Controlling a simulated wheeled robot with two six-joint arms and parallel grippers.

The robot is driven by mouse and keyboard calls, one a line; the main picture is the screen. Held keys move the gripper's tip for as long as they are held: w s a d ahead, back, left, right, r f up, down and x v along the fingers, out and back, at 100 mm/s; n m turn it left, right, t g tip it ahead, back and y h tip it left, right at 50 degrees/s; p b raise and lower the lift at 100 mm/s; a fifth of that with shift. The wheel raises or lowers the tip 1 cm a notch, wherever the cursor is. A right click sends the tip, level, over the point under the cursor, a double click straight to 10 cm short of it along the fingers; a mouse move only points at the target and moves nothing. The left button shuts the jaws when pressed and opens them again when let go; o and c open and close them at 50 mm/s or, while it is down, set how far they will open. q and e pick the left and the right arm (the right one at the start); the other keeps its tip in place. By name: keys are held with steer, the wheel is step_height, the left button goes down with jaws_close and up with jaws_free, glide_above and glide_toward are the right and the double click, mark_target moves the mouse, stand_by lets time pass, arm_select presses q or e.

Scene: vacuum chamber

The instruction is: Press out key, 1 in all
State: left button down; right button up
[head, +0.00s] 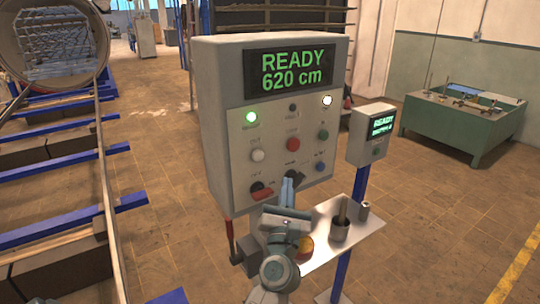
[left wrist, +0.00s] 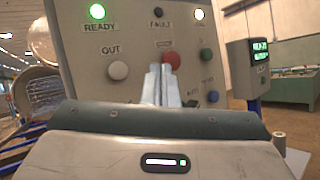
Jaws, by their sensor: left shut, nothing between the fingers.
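The control box (head: 214,120) stands upright with its panel facing me; its display reads READY 620 cm. The OUT key is a pale round button (head: 257,155) at the panel's left; in the left wrist view the OUT button (left wrist: 118,70) shows under its label, left of my fingers. My left gripper (head: 288,182) is shut and empty, in front of the panel's lower part, below and right of the OUT button. In the left wrist view its fingertips (left wrist: 162,70) overlap the red button's lower left edge. I cannot tell whether they touch the panel. My right gripper is not in view.
A red button (head: 293,143), a green button (head: 323,135) and a blue button (head: 320,167) share the panel. A red switch handle (head: 262,192) sits low on it. A shelf (head: 359,228) with a cup (head: 339,228) juts out at right. A smaller display box (head: 367,136) stands behind.

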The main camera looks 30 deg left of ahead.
mark_target(258, 156)
arm_select(q)
steer(key=shift+s+r+n, duration=0.3)
steer(key=shift+r+n, duration=0.4)
steer(key=shift+r, duration=0.2)
steer(key=w+a, duration=0.3)
steer(key=a, duration=0.5)
steer(key=shift+w, duration=0.25)
steer(key=shift+a, duration=0.15)
stand_by(1.4)
steer(key=shift+w+a, duration=0.15)
steer(key=shift+a, duration=0.2)
